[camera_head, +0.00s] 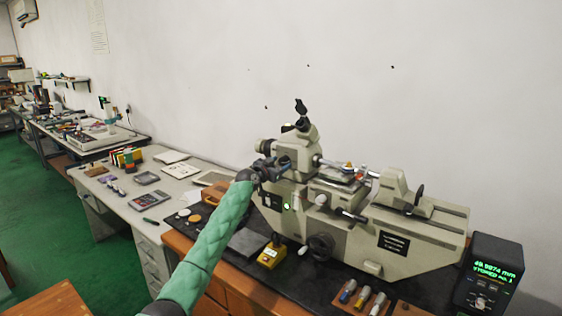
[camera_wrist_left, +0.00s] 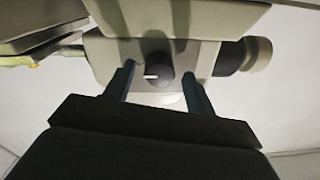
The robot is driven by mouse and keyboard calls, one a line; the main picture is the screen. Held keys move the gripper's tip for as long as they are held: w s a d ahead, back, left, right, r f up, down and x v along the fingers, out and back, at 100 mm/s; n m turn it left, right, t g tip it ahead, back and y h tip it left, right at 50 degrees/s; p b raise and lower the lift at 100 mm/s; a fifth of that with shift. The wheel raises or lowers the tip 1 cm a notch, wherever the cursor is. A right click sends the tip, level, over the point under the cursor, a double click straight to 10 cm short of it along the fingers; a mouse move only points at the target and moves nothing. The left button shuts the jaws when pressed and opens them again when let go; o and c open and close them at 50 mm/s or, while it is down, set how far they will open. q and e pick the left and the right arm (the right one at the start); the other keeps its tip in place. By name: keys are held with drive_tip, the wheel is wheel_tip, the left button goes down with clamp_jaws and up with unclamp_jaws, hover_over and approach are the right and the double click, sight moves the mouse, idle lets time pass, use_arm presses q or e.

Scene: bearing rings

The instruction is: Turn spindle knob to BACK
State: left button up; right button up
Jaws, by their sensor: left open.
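The spindle knob (camera_wrist_left: 160,82) is a dark round knob with a short white mark on the pale machine body. The mark lies about level in the left wrist view and points left. My left gripper (camera_wrist_left: 157,67) is open, with one blue-grey finger on each side of the knob. I cannot tell whether either finger touches it. In the head view my left gripper (camera_head: 281,163) is at the left end of the measuring machine (camera_head: 405,240), below its eyepiece. The knob cannot be made out there. My right gripper is not in view.
A yellow block (camera_head: 271,256), several small coloured-handled items (camera_head: 362,297) and a display box (camera_head: 490,272) with green digits stand on the dark bench top. A desk with papers is at the left.

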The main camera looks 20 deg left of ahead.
use_arm(q)
drive_tip(key=shift+w+d, duration=0.2)
drive_tip(key=shift+w, duration=0.45)
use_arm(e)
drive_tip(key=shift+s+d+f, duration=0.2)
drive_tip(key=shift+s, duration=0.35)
use_arm(q)
drive_tip(key=shift+c, duration=0.2)
drive_tip(key=c, duration=0.9)
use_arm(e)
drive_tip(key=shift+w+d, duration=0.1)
